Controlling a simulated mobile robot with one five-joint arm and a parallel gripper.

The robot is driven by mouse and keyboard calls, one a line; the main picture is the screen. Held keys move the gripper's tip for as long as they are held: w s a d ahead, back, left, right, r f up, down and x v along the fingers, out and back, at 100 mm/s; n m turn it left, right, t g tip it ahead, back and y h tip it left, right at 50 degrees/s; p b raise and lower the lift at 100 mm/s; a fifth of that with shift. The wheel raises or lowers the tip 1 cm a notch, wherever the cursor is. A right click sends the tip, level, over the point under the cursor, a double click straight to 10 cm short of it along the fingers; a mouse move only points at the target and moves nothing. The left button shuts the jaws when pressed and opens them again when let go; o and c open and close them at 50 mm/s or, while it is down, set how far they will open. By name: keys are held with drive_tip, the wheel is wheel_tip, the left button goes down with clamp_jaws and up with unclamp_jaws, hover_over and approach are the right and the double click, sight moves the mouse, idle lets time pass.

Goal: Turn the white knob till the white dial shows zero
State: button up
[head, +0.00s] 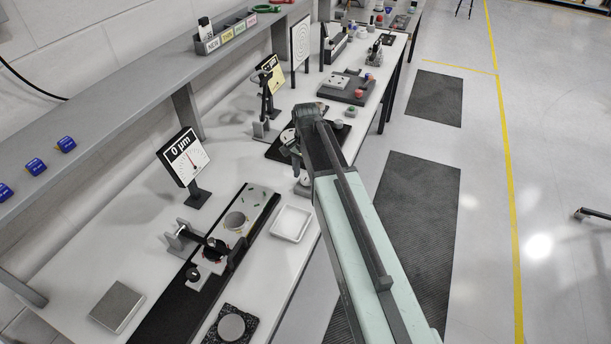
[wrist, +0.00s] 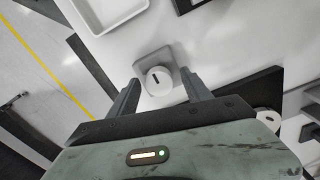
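The white dial (head: 188,163) stands on a short post at the left of the bench, under a black header reading "0 µm". It has a red needle; its exact reading is too small to tell. The white knob (wrist: 158,82), round with a short black mark, sits on a grey block (wrist: 152,58) in the wrist view. My gripper (wrist: 159,76) is open, with one finger to each side of the knob. I cannot tell whether either finger touches it.
A white tray (head: 292,223) lies beside the black-based fixture (head: 172,311). It also shows in the wrist view (wrist: 92,22). A yellow dial (head: 272,80) stands farther back. A grey shelf (head: 130,95) runs along the wall. Open floor lies to the right.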

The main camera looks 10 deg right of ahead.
sight(306, 177)
wheel_tip(306, 177, up, 8)
drive_tip(key=p, duration=0.8)
drive_tip(key=shift+r, duration=0.1)
drive_tip(key=shift+f, duration=0.2)
